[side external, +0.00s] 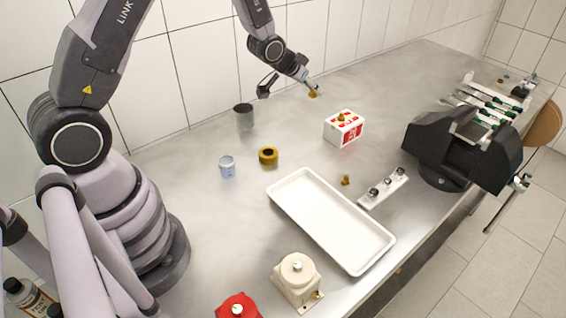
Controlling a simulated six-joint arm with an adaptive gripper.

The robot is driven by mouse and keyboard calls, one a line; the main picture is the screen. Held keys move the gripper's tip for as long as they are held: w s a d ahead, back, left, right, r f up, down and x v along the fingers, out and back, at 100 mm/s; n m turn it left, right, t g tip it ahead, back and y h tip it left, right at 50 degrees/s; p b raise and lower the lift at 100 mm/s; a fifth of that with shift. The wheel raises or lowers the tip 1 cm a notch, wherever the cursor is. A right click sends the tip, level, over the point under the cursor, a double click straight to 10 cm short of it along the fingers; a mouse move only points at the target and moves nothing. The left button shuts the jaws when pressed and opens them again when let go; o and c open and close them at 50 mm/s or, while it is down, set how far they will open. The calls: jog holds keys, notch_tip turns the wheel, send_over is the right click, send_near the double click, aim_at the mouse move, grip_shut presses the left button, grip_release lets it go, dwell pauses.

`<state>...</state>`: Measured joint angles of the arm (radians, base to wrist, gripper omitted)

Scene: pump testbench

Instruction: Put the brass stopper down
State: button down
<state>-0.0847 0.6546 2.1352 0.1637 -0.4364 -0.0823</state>
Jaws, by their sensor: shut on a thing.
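My gripper (309,87) is at the upper middle of the side external view, shut on a small brass stopper (313,94). The stopper is at the fingertips, in front of the back part of the steel table (215,205). It appears to be above the table, but the exact height cannot be told from this one view. Another small brass piece (346,180) stands on the table between the white tray and a white bar. Further brass pieces (341,117) sit on top of a red and white box (343,130).
An empty white tray (300,174) lies mid-table. A brass ring-shaped part (268,156), a glass jar (227,167) and a grey cup (244,116) stand left. A white bar with knobs (384,188) and a dark machine (455,150) are right. Pump housings (298,280) stand in front.

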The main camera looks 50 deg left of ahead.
jog(key=w+d, duration=0.1)
jog(key=w, duration=0.1)
send_over(354, 116)
jog(key=s, duration=0.3)
notch_tip(354, 116, down, 9)
jog(key=shift+w+r, duration=0.1)
jog(key=shift+r, duration=0.05)
jog(key=shift+w+f, duration=0.2)
jog(key=shift+f, duration=1.6)
jog(key=shift+f, duration=0.15)
jog(key=c, duration=1)
grip_release()
jog(key=shift+o, duration=0.2)
